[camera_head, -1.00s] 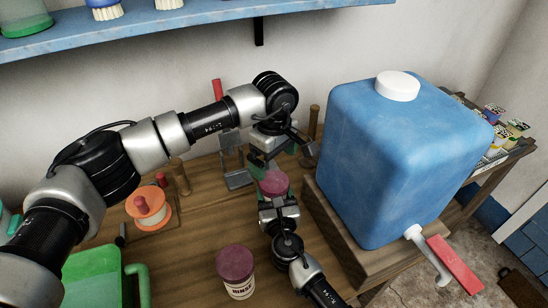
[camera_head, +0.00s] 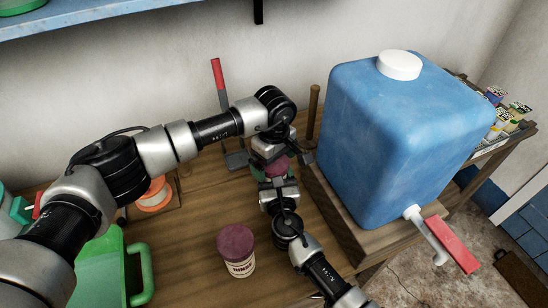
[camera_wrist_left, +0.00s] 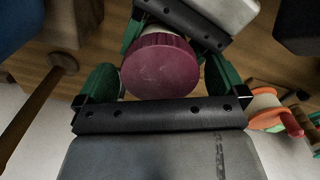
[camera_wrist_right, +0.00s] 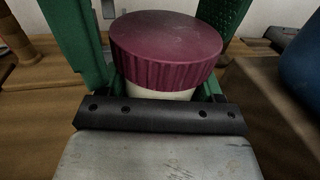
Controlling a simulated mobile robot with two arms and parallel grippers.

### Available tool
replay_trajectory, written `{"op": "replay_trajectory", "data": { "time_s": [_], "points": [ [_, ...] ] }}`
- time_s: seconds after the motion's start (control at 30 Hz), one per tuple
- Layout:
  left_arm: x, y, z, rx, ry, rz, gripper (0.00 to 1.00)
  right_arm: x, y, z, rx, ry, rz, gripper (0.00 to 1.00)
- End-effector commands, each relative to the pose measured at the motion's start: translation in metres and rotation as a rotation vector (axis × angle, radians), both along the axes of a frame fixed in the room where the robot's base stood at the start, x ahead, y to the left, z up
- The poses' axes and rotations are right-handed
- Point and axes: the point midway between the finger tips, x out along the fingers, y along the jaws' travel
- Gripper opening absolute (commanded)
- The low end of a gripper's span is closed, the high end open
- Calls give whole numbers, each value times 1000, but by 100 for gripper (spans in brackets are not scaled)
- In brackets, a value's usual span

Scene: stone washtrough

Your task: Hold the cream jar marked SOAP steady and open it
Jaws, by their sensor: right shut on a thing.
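The cream jar (camera_wrist_right: 160,93) stands upright with a ribbed maroon lid (camera_wrist_right: 167,45) on it. Its lettering is out of sight. My right gripper (camera_head: 276,180) is shut on the jar's body below the lid, from the front. My left gripper (camera_head: 280,160) is above the jar, and its green fingers stand apart on either side of the lid. In the head view the grippers hide most of the jar.
A second jar with a maroon lid, marked RINSE (camera_head: 237,251), stands in front on the wooden table. A large blue canister (camera_head: 395,140) with a red-handled tap (camera_head: 452,245) is close on the right. A green container (camera_head: 100,270) and an orange spool (camera_head: 155,195) are on the left.

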Motion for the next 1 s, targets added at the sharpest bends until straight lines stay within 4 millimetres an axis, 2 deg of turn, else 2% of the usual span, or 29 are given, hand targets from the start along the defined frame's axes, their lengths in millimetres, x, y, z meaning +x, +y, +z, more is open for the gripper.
{"op": "replay_trajectory", "data": {
  "time_s": [0.03, 0.07, 0.3, 0.47, 0.8, 1.0],
  "points": [
    [0, 0, 0, 0, 0, 0, 94, 0, 0, -1, -1, 1, 0, 0],
    [0, 0, 0, 0, 0, 0, 89, 0, 0, -1, -1, 1, 0, 0],
    [0, 0, 0, 0, 0, 0, 52, 0, 0, -1, 0, 2, 0, 0],
    [0, 0, 0, 1, -1, 60, 51, 0, 0, -1, 0, 2, 0, 0],
    [0, 1, 1, 1, 0, 540, 51, 0, 0, -1, 0, 2, -1, 0],
    [0, 1, 1, 1, 0, 599, 51, 0, 0, -1, 0, 2, -1, 0]
  ]
}}
